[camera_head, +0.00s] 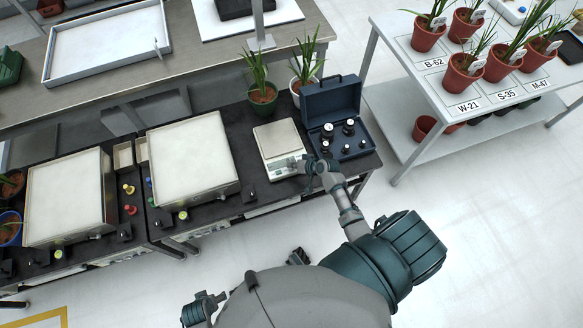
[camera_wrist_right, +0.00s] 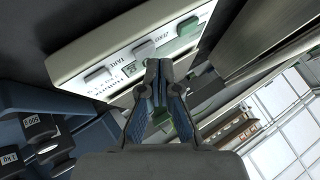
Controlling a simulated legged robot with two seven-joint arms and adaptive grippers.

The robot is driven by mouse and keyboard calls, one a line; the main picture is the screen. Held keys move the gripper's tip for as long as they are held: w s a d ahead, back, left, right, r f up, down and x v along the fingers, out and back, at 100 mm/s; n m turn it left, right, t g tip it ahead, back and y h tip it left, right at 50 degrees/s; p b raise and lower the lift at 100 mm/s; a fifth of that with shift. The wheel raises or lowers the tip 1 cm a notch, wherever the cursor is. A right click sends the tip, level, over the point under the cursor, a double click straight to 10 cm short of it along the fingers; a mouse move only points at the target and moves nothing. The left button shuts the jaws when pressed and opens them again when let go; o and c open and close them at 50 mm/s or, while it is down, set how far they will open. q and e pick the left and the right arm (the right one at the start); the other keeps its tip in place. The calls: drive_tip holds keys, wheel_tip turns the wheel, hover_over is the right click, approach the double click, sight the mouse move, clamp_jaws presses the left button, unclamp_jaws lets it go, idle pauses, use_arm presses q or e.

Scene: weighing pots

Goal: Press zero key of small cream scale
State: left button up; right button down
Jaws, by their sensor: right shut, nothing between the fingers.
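The small cream scale (camera_head: 283,160) stands on the dark bench, with a pale square pan. Its sloping front panel also shows in the right wrist view (camera_wrist_right: 75,55), turned over, with two grey keys (camera_wrist_right: 98,76) (camera_wrist_right: 143,50) and a green key (camera_wrist_right: 188,28). My right gripper (camera_head: 306,164) is at the scale's front right corner. Its fingertips (camera_wrist_right: 153,65) are closed together, empty, in front of the panel near the middle grey key. I cannot tell whether they touch it.
An open blue case (camera_head: 318,100) with several dark weights stands right beside the scale. Two potted plants (camera_head: 263,93) (camera_head: 301,85) are behind it. A large flat-topped scale (camera_head: 190,160) stands to the left. A plant table (camera_head: 425,75) is at the right.

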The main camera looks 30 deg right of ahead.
drive_tip(key=shift+r, duration=0.25)
wheel_tip(320, 180, up, 5)
drive_tip(key=p, duration=0.5)
drive_tip(key=shift+r, duration=0.1)
idle(0.3)
drive_tip(key=shift+a, duration=0.1)
idle(0.5)
